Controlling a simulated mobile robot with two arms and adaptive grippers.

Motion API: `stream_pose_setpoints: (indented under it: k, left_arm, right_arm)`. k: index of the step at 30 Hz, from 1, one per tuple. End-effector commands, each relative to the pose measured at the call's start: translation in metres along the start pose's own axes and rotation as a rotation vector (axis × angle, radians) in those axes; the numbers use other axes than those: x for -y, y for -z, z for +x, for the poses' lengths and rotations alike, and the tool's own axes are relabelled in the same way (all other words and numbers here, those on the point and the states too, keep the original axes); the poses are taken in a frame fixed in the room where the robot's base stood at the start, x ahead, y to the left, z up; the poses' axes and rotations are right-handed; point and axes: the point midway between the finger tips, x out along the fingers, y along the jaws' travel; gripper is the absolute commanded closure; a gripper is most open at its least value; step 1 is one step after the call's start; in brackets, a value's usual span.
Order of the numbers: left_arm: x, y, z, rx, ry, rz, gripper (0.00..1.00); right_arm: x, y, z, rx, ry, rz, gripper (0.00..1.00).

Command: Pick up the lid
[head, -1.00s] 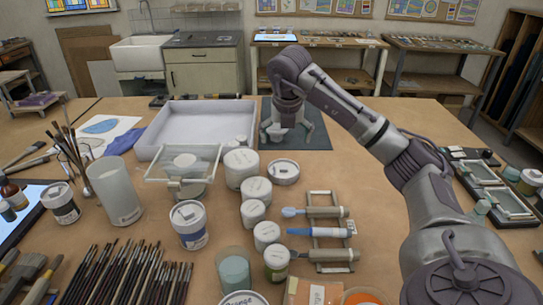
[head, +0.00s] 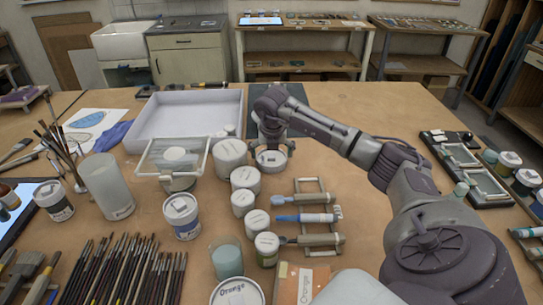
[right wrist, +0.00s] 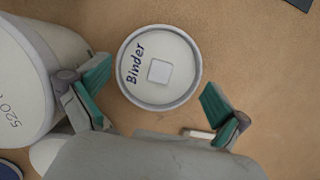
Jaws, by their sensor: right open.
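The lid (head: 270,161) is round and white with a grey rim and a small square knob. In the right wrist view the lid (right wrist: 158,68) reads "Binder" and sits just ahead of the fingers. My right gripper (head: 272,146) is open above the lid. In the right wrist view its green-padded fingertips (right wrist: 156,96) are spread to either side of the lid's near edge, with nothing between them gripped. My left gripper is not in view.
A white jar (head: 229,158) stands close to the left finger, and it also fills the left of the right wrist view (right wrist: 25,85). A white tray (head: 180,122) lies behind. Wooden racks with tools (head: 318,218) lie in front. Table right of the lid is clear.

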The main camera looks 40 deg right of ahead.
Motion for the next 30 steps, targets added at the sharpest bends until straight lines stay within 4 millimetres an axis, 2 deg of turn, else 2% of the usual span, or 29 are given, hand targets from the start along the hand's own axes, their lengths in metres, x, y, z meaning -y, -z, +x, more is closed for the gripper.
stream_pose_setpoints:
  k: [4,10,15,25,30]
  left_arm:
    - [-0.002,0.0,-0.004,0.0,-0.002,-0.001,0.51]
    - [-0.004,0.0,-0.003,0.001,-0.005,-0.002,0.51]
    - [-0.004,-0.002,-0.003,0.004,-0.005,-0.002,0.51]
    - [-0.004,-0.004,-0.002,0.007,-0.005,-0.002,0.51]
    - [-0.004,-0.004,0.005,0.007,-0.005,-0.002,0.51]
  right_arm:
    - [0.0,0.0,0.011,0.0,0.0,-0.001,0.0]
    - [0.0,0.0,0.013,0.001,0.0,-0.001,0.0]
    - [0.0,0.0,0.012,0.001,0.0,-0.001,0.27]
    - [0.0,-0.001,0.01,0.002,-0.001,-0.001,0.27]
    - [0.0,-0.005,-0.002,0.004,-0.002,0.0,0.27]
